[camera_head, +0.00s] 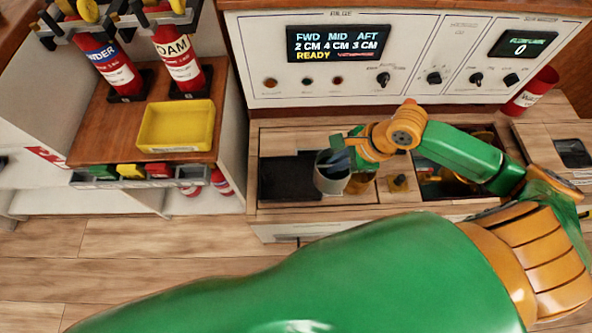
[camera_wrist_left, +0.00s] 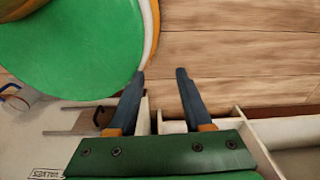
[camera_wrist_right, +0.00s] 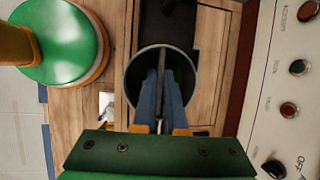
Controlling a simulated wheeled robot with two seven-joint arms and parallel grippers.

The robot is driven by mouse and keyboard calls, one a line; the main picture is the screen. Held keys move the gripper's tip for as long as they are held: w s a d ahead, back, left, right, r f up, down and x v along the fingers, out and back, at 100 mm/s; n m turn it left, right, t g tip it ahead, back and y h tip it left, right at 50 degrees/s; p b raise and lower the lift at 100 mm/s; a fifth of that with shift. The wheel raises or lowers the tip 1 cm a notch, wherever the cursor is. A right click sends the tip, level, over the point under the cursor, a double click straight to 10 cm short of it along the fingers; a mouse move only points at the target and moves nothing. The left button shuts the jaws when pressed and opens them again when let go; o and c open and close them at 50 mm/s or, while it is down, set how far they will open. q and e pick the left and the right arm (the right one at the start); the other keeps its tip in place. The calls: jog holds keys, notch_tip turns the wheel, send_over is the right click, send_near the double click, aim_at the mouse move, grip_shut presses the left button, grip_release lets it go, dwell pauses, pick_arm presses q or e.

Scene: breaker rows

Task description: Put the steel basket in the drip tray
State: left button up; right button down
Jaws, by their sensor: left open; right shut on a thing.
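The steel basket (camera_head: 332,182) is a grey, open-topped cylinder at the counter. My right gripper (camera_head: 342,154) is shut on it from above. In the right wrist view the fingers (camera_wrist_right: 160,85) reach into the round mouth of the basket (camera_wrist_right: 129,90) and close on a thin bar across it. The drip tray (camera_head: 283,180) looks like the flat black rectangle to the left; the basket overlaps its right end in the picture. I cannot tell whether the basket touches it. My left gripper (camera_wrist_left: 160,75) is open and empty, away from the basket.
A control panel (camera_head: 400,55) stands behind the counter. A yellow bin (camera_head: 177,126) and red extinguishers (camera_head: 180,60) stand on the left shelf.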

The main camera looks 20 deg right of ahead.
aim_at(320, 155)
jog(key=w+a+f+b, duration=0.1)
jog(key=w+a+f, duration=0.1)
jog(key=f, duration=0.1)
jog(key=w+a+f+b, duration=0.2)
jog(key=f, duration=0.2)
jog(key=w+a+f+b, duration=0.1)
jog(key=w+f+b, duration=0.1)
jog(key=f, duration=0.1)
jog(key=shift+w+a+f, duration=0.15)
jog(key=shift+a+f, duration=0.2)
jog(key=shift+a, duration=0.05)
jog(key=shift+r, duration=0.15)
jog(key=c, duration=1)
grip_release()
pick_arm(q)
notch_tip(320, 155, down, 6)
jog(key=w+a, duration=0.1)
jog(key=shift+w+a+r, duration=0.15)
jog(key=shift+w+a, duration=0.1)
jog(key=shift+a, duration=0.05)
